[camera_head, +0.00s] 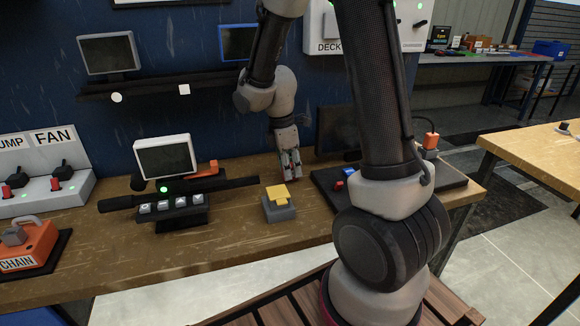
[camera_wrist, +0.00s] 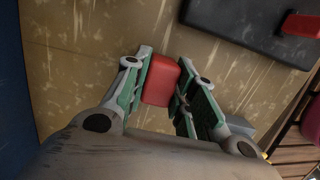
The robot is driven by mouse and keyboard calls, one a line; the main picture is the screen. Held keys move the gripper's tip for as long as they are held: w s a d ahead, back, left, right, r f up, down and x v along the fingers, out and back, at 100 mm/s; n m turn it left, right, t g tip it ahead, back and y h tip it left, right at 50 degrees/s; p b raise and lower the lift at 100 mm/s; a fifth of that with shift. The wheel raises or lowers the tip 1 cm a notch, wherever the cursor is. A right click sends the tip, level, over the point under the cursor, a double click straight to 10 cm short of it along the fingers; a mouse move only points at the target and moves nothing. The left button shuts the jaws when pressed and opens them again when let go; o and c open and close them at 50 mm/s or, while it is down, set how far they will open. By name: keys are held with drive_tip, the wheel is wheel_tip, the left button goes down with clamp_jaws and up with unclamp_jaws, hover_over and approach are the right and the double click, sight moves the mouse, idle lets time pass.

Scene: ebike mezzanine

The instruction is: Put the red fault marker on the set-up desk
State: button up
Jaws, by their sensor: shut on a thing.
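My gripper (camera_head: 290,165) points down at the wooden workbench, between the yellow-topped grey block and the black panel. In the wrist view, my gripper (camera_wrist: 173,62) is shut on a red block (camera_wrist: 161,80), which looks like the red fault marker. The fingers lie on either side of it. In the head view the fingers mostly hide it. I cannot tell whether it touches the bench top or hangs just above it. No desk in view is labelled as the set-up desk; a separate wooden table (camera_head: 545,148) stands at the right.
The workbench (camera_head: 130,250) carries a yellow-topped grey block (camera_head: 279,207), a small monitor (camera_head: 164,157), an orange chain tool (camera_head: 30,247) and a black panel (camera_head: 325,183) with another red piece (camera_wrist: 300,25). A far bench (camera_head: 480,60) holds several items. Tiled floor (camera_head: 510,240) lies between the tables.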

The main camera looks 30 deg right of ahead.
drive_tip(key=o, duration=1)
wheel_tip(320, 180, up, 12)
drive_tip(key=a, duration=0.2)
drive_tip(key=shift+s+d+r+m+t+y, duration=0.3)
drive_tip(key=shift+s+d+r+m+t, duration=0.7)
drive_tip(key=shift+s+m, duration=1.95)
drive_tip(key=shift+s+d+r+m+t+y, duration=0.25)
drive_tip(key=shift+s+r+m+t, duration=0.35)
drive_tip(key=shift+s+r+m, duration=2.15)
drive_tip(key=shift+s+d+r+m+t+y, duration=0.1)
drive_tip(key=shift+s+d+m+t+y, duration=0.45)
drive_tip(key=shift+s+m, duration=2.55)
drive_tip(key=shift+s+n, duration=0.9)
